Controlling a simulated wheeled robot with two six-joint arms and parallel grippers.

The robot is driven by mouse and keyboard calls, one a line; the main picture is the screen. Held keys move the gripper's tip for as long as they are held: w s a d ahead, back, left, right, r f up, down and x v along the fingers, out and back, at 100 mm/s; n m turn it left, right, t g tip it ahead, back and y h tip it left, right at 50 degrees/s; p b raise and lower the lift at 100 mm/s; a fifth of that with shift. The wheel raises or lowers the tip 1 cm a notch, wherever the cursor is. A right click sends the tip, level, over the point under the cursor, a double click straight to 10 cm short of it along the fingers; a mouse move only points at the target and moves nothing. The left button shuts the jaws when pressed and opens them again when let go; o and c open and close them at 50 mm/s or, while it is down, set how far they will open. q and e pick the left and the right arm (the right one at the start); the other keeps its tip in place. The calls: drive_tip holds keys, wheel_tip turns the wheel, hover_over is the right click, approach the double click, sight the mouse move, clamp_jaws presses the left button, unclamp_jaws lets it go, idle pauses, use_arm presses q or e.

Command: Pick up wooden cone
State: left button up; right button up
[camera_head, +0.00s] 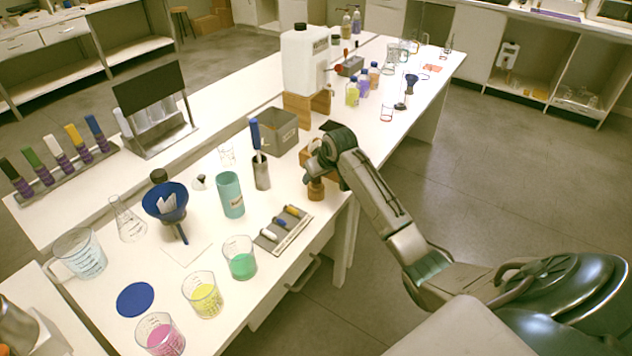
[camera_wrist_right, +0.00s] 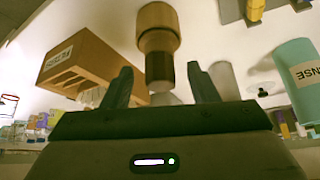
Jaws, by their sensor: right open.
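The wooden cone (camera_head: 316,189) stands near the table's front edge, a light brown turned piece partly hidden by my right gripper. My right gripper (camera_head: 318,166) is just above and around its top in the head view. In the right wrist view, the wooden cone (camera_wrist_right: 158,28) shows a wide pale part and a narrower dark part. That dark part lies in line with the gap between the two open fingers of the right gripper (camera_wrist_right: 161,84). I cannot tell whether a finger touches it. My left gripper is not in view.
A grey bin (camera_head: 277,130) and a white jug (camera_head: 303,60) on a wooden stand are behind the gripper. Bottles stand farther along the table.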

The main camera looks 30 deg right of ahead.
drive_tip(key=shift+w+f, duration=0.35)
drive_tip(key=shift+f, duration=0.2)
drive_tip(key=c, duration=1)
drive_tip(key=shift+r, duration=0.1)
